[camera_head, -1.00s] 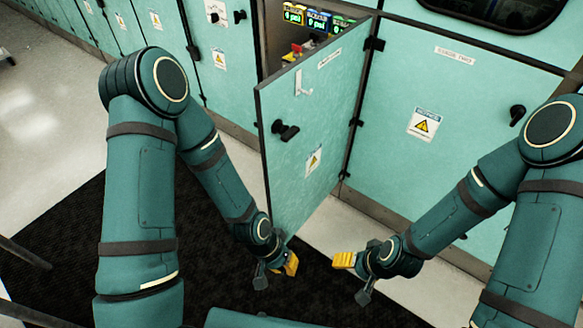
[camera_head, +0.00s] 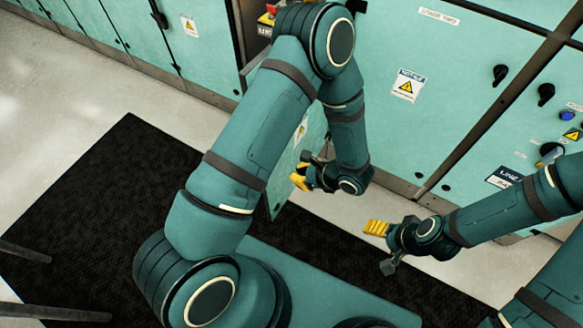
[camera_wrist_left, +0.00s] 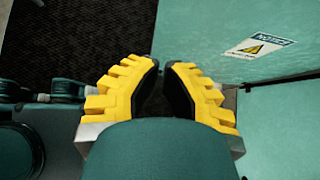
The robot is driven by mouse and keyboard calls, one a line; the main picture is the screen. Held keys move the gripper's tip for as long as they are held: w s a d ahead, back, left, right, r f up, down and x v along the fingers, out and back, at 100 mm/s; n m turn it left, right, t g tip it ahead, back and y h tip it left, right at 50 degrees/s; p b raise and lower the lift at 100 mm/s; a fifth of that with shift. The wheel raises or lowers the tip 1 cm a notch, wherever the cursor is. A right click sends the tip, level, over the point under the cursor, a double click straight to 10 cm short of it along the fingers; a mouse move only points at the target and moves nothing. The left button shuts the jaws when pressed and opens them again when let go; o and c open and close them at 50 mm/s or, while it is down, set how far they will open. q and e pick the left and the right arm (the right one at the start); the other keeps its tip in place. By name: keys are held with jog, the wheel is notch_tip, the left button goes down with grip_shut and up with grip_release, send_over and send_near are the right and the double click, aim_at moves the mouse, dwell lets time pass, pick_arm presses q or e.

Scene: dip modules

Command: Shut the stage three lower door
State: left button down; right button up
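The stage three lower door (camera_head: 284,193) is a teal panel standing open out over the floor. My left arm covers much of it in the head view, including its handle; its warning label peeks out. My left gripper (camera_head: 300,178) is in front of the door's outer face, near its lower part; I cannot tell if it touches. In the left wrist view its yellow fingers (camera_wrist_left: 163,68) are close together with only a narrow gap and nothing between them. My right gripper (camera_head: 377,228) is to the right, above the floor, apart from the door; its finger gap is hidden.
The stage two door (camera_head: 450,70), shut, is to the right. In the left wrist view a teal panel with a notice label (camera_wrist_left: 258,47) is close on the right; I cannot tell which door. A black mat (camera_head: 100,200) covers the floor at left.

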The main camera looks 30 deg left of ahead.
pick_arm(q)
jog(key=a+r+b+x, duration=0.1)
jog(key=r+x, duration=0.1)
jog(key=x, duration=1)
jog(key=shift+a, duration=0.35)
